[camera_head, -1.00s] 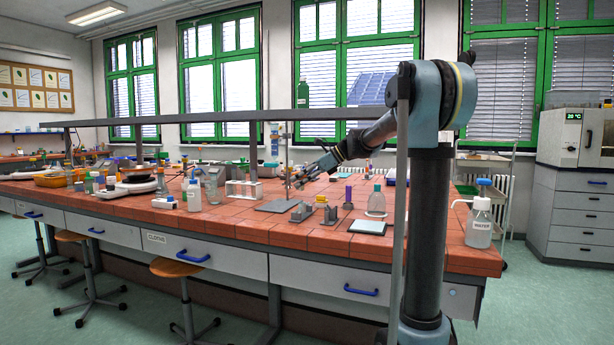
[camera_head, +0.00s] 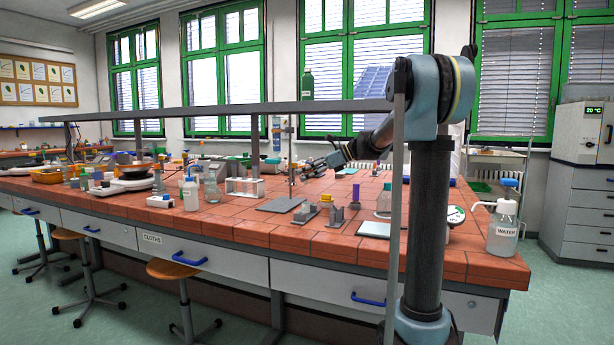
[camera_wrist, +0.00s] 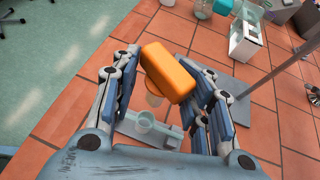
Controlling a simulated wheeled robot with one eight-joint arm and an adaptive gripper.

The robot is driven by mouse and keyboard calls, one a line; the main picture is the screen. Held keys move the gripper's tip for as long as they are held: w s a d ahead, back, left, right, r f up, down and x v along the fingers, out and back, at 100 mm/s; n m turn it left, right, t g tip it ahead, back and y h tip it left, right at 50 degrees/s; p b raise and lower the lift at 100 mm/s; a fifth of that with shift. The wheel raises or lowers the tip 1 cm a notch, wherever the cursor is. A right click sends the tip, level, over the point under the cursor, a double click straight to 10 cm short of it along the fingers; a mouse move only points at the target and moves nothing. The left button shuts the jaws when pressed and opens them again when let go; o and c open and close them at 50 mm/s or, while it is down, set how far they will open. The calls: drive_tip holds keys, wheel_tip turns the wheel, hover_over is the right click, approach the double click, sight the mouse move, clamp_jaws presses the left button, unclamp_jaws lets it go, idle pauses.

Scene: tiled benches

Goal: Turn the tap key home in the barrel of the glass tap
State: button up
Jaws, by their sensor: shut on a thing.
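My gripper (camera_wrist: 168,76) is shut on an orange block-shaped handle (camera_wrist: 170,70), which looks like the tap key's grip; a pale, translucent piece (camera_wrist: 153,95) shows just below it. In the wrist view a clear round glass part (camera_wrist: 144,122) sits on a grey holder (camera_wrist: 165,138) below the handle. It may be the tap's barrel, but I cannot tell. The handle covers part of the space between, so I cannot see whether key and barrel touch. In the head view my gripper (camera_head: 318,165) is above the bench, and what it holds is too small to make out.
A grey stand plate (camera_wrist: 235,95) with an upright rod (camera_wrist: 277,68) is to the right in the wrist view, near a white rack (camera_wrist: 247,38). A water bottle (camera_head: 503,232) stands at the bench's right end. Bare red tiles (camera_head: 275,232) lie along the front.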

drive_tip(key=shift+w+d+g, duration=0.1)
drive_tip(key=shift+g, duration=0.3)
drive_tip(key=shift+f+n, duration=0.15)
drive_tip(key=shift+n, duration=0.15)
drive_tip(key=shift+f, duration=2.55)
drive_tip(key=shift+s+f, duration=0.2)
drive_tip(key=shift+f, duration=1.25)
drive_tip(key=shift+f+g, duration=0.3)
drive_tip(key=shift+f, duration=0.7)
idle(1.5)
drive_tip(key=shift+r, duration=0.35)
idle(0.5)
